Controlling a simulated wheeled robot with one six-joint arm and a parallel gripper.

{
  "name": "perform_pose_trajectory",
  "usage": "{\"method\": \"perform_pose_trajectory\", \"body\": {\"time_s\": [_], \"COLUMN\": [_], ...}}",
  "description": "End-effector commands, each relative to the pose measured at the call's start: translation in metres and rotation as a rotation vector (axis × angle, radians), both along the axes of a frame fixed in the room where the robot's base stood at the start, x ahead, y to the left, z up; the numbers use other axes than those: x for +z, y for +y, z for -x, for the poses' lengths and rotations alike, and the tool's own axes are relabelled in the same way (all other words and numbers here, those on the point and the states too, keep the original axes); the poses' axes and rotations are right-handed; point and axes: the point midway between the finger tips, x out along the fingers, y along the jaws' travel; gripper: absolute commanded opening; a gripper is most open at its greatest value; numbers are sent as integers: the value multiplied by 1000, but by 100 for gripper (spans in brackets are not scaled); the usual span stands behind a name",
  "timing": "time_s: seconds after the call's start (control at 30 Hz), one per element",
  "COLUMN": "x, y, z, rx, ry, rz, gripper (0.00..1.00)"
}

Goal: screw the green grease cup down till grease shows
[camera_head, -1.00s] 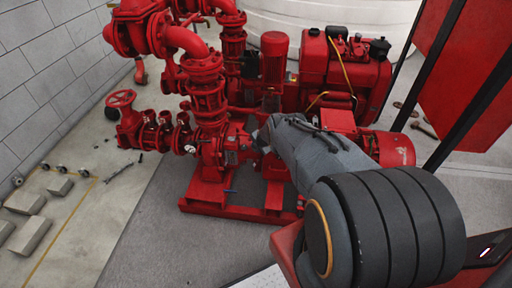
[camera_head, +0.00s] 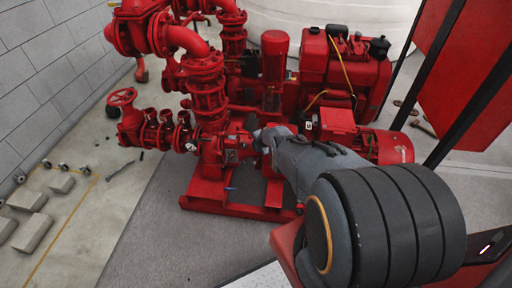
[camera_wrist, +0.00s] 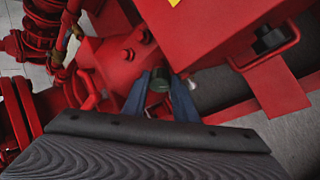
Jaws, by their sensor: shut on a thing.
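The green grease cup (camera_wrist: 159,80) shows in the wrist view as a small dark green piece between my gripper's fingertips, close against the red pump housing (camera_wrist: 120,52). My gripper (camera_wrist: 160,92) is shut on it, with one blue-grey finger on each side. In the head view my arm reaches in from the right to the pump (camera_head: 218,150), and its end hides the cup. I cannot see any grease, and the cup's base is mostly hidden.
A red box-like guard (camera_wrist: 200,30) stands close to the fingers in the wrist view. Red pipes and valves (camera_head: 155,130) crowd the left of the pump in the head view. Grey blocks (camera_head: 30,235) lie on the floor at left. The grey mat (camera_head: 170,245) in front is clear.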

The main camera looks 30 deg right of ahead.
Motion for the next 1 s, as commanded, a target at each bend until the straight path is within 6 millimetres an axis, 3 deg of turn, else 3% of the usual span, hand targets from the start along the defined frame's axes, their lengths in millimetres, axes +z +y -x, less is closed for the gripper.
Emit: {"method": "perform_pose_trajectory", "body": {"time_s": [0.33, 0.37, 0.47, 1.0], "x": [1, 1, 1, 10], "y": [1, 1, 1, -1], "z": [-1, -1, -1, 3], "rx": [1, 1, 1, -1], "ry": [0, 0, 0, 1], "rz": [-2, -2, -1, 0], "gripper": [3, 31, 44, 44]}}
